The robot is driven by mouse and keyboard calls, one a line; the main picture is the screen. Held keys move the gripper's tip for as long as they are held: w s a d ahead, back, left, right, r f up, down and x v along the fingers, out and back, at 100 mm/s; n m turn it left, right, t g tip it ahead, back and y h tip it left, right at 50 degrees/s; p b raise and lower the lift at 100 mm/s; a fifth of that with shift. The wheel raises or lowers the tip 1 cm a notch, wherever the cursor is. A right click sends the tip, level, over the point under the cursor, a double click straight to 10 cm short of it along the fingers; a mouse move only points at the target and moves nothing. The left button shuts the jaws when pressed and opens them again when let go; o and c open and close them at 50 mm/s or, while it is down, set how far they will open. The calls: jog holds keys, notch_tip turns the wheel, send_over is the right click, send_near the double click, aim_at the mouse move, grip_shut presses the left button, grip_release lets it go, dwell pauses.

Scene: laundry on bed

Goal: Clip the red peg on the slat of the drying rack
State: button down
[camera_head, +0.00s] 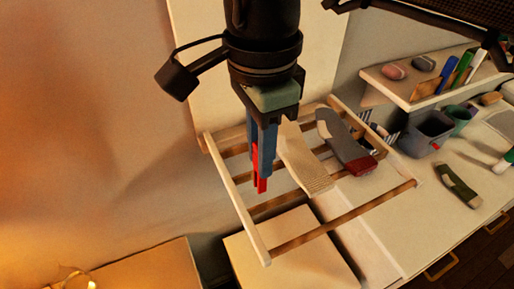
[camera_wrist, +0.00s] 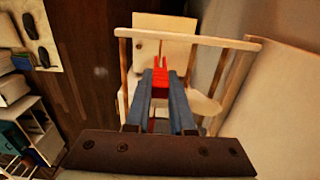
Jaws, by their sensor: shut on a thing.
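The red peg (camera_head: 257,180) is held between the blue-grey fingers of my gripper (camera_head: 262,150). Its two prongs point down in the head view and point away from the fingers in the wrist view, where the red peg (camera_wrist: 160,82) sits between the fingertips (camera_wrist: 160,92). The wooden drying rack (camera_head: 343,217) has several slats. In the head view my gripper is over the left part of the rack. In the wrist view a slat (camera_wrist: 215,41) crosses beyond the peg. I cannot tell whether the peg touches a slat.
A cream sock (camera_head: 300,160) and a grey sock with a red end (camera_head: 340,145) hang on the rack. A shelf (camera_head: 410,97) with small items is at the upper right. A grey bin (camera_head: 428,132) and a green sock (camera_head: 458,185) are on the surface at right.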

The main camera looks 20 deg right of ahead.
aim_at(260, 205)
jog(key=shift+d, duration=0.15)
jog(key=shift+f, duration=0.15)
jog(key=shift+f+b, duration=1.7)
jog(key=shift+f, duration=0.2)
jog(key=shift+f+b, duration=2.35)
jog(key=shift+f, duration=0.55)
jog(key=c, duration=0.7)
grip_release()
jog(key=shift+r, duration=0.15)
